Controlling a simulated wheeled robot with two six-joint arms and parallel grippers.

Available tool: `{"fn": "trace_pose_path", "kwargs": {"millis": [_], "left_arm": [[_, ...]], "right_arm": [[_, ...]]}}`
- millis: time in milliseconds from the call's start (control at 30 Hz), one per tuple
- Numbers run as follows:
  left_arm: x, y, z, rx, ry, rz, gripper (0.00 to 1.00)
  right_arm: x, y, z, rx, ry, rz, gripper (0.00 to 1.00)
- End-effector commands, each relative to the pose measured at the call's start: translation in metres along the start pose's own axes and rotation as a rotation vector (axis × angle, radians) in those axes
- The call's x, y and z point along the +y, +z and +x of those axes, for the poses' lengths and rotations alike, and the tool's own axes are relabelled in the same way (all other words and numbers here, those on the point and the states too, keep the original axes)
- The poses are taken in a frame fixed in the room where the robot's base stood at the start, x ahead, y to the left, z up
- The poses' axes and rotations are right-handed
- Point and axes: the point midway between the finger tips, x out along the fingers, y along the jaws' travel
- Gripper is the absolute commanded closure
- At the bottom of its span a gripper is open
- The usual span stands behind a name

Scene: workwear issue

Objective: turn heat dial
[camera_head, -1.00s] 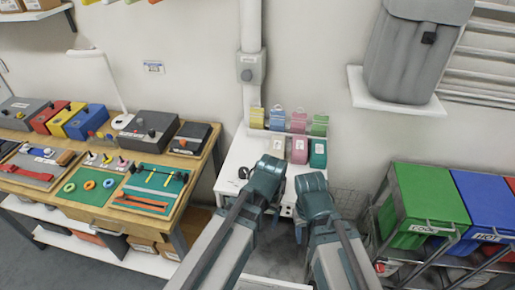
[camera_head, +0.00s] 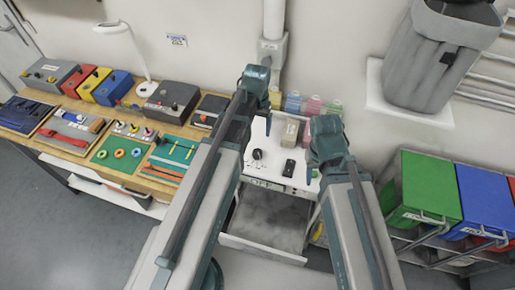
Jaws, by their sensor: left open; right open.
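A black round dial (camera_head: 257,155) sits on the white-topped unit (camera_head: 262,180) between my two arms, with small dark marks around it. My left gripper (camera_head: 268,122) is above and just beyond the dial, apart from it. Its fingers are mostly hidden behind the wrist. My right gripper (camera_head: 311,172) is over the right side of the white unit, apart from the dial. Nothing shows in either gripper.
A small black object (camera_head: 289,167) lies right of the dial. Coloured containers (camera_head: 292,103) stand at the back by the wall. A workbench (camera_head: 141,181) with tools is at left; green (camera_head: 430,185) and blue bins (camera_head: 484,200) are at right.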

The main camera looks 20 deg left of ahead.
Motion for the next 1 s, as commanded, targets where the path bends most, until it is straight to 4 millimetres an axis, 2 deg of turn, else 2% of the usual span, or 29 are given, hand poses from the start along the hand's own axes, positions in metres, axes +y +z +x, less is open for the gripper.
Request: {"fn": "trace_pose_path", "kwargs": {"millis": [267,1000], "left_arm": [[0.000,0.000,0.024,0.000,0.000,0.000,0.21],[0.000,0.000,0.126,0.000,0.000,0.000,0.21]], "right_arm": [[-0.002,-0.002,0.024,0.000,0.001,-0.004,0.50],[-0.011,-0.007,0.125,0.000,0.002,-0.011,0.50]]}}
